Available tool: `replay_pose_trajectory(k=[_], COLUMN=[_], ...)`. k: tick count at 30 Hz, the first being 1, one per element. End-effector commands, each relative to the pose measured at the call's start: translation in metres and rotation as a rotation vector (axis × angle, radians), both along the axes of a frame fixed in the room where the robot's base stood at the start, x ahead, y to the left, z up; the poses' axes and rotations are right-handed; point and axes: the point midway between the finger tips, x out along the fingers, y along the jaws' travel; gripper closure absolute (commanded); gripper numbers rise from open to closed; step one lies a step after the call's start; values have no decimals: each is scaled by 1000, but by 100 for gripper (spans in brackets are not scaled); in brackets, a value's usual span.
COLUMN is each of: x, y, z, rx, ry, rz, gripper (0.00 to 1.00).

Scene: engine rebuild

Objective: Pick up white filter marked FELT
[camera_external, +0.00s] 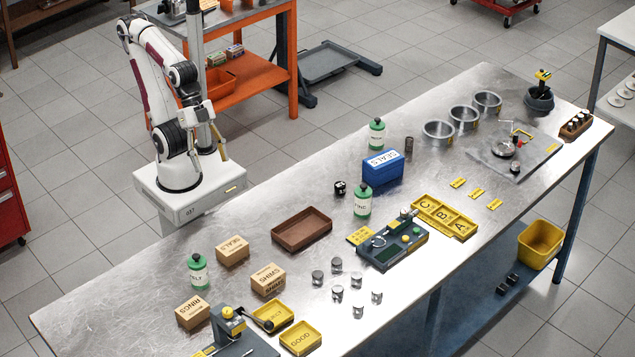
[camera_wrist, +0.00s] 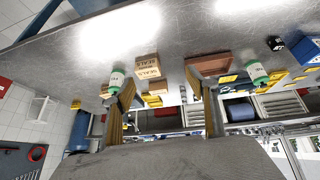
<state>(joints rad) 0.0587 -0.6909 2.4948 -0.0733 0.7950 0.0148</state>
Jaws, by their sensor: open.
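I cannot make out a white filter marked FELT. The nearest matches are green-topped canisters with white bands: one at the left (camera_external: 198,272), one near the middle (camera_external: 362,202) and one further back (camera_external: 377,134). Their lettering is too small to read surely. Two show in the wrist view, at left (camera_wrist: 117,79) and right (camera_wrist: 258,73). My gripper (camera_external: 222,150) is raised near my base, off the workbench's back edge. Its two fingers (camera_wrist: 165,98) stand apart and empty in the wrist view.
The metal workbench (camera_external: 110,285) holds cartons (camera_external: 232,250), a brown tray (camera_external: 302,231), a blue SEALS box (camera_external: 382,167), a dark fixture (camera_external: 392,245), several small pistons (camera_external: 337,265) and yellow trays (camera_external: 300,338). The bench's left end is bare.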

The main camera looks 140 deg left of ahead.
Motion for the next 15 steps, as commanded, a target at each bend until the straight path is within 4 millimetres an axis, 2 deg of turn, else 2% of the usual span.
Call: replay_pose_trajectory(k=[9,15], x=[63,97], y=[-80,-128], z=[5,7], rx=[-167,-262], ry=[-110,-175], rz=[-93,-108], gripper=[42,42])
